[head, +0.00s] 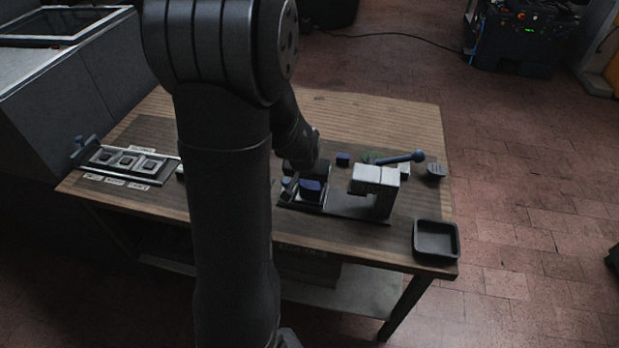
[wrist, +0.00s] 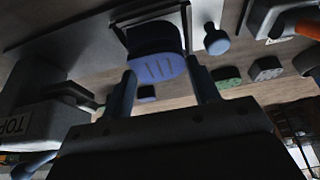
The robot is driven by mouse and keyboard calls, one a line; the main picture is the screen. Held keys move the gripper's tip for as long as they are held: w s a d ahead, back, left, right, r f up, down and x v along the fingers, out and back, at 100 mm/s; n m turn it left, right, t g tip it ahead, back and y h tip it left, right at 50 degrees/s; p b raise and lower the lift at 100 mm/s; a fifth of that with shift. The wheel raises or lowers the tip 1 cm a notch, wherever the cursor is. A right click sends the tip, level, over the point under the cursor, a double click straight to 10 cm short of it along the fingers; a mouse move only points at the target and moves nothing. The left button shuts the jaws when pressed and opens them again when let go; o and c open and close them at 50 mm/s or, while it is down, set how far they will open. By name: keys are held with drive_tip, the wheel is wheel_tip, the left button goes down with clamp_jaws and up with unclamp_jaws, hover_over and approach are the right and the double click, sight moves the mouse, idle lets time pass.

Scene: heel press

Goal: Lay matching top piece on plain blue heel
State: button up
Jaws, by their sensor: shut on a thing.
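My gripper (wrist: 160,72) is shut on a blue rounded piece with three short dark marks on its face (wrist: 158,68), in the wrist view. A dark body sits directly behind the piece in a framed holder (wrist: 185,22); I cannot tell whether they touch. In the head view a blue shape (head: 312,186) shows at the press's dark base plate, next to my gripper; my arm hides part of that area. I cannot tell heel from top piece there.
A dark empty tray (head: 436,240) is at the right front corner. A labelled rack (head: 125,160) is at the left. A green piece (wrist: 227,76) lies behind.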

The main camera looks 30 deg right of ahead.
drive_tip(key=shift+f, duration=0.55)
idle(0.4)
drive_tip(key=o, duration=1)
drive_tip(key=shift+o, duration=0.2)
drive_tip(key=v, duration=1.7)
drive_tip(key=shift+r, duration=0.15)
drive_tip(key=x, duration=1.7)
